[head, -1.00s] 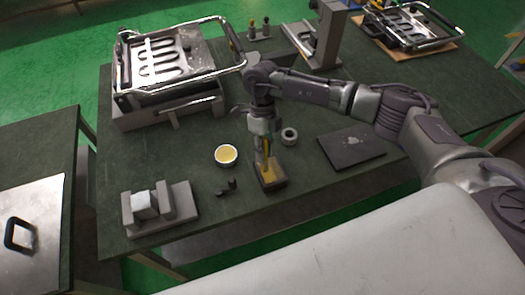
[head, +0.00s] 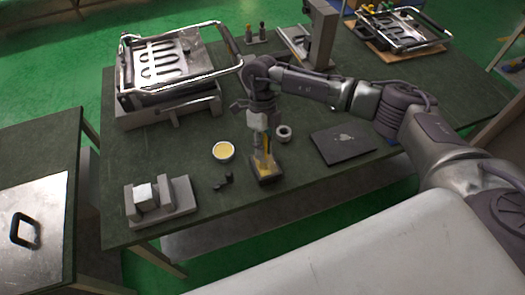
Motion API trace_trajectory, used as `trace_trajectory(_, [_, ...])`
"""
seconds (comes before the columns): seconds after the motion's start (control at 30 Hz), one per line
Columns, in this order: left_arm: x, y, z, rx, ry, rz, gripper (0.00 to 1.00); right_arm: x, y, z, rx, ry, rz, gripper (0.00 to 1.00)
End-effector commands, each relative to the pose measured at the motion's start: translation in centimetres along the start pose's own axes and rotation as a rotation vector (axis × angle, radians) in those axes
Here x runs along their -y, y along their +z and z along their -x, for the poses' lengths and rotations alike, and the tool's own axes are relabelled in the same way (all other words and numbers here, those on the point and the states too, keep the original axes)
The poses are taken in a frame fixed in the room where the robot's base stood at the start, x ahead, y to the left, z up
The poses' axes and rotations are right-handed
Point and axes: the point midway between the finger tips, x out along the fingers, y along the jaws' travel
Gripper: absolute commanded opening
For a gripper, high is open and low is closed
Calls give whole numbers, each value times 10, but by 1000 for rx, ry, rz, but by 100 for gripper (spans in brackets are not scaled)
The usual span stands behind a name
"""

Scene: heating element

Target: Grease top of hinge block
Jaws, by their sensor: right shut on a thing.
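My right gripper (head: 262,147) comes down from above and is shut on a slim yellow tool, apparently a brush. The tool's lower end is at a small dark box-like holder (head: 267,177); I cannot tell whether it is inside or just above it. A white cup of yellow grease (head: 223,151) stands to the left of the gripper. A light metal block (head: 146,196) sits in a grey fixture (head: 182,194) at the front left of the table; it may be the hinge block. My left gripper is not in view.
A small dark part (head: 223,182) lies between fixture and holder. A grey ring (head: 284,133) and a dark flat plate (head: 343,144) lie to the right. A large press with a heating plate (head: 167,75) stands behind. A second unit (head: 400,28) stands far right.

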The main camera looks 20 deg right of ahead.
Motion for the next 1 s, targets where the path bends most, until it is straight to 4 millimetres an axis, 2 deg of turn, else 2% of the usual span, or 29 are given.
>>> trace_trajectory(0.1, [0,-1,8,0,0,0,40,-1,-2,14,1,0,-2,0])
trace_trajectory(0.3, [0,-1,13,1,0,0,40,-2,-5,26,1,2,-5,0])
trace_trajectory(1.0, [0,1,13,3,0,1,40,-2,-5,27,1,2,-5,0])
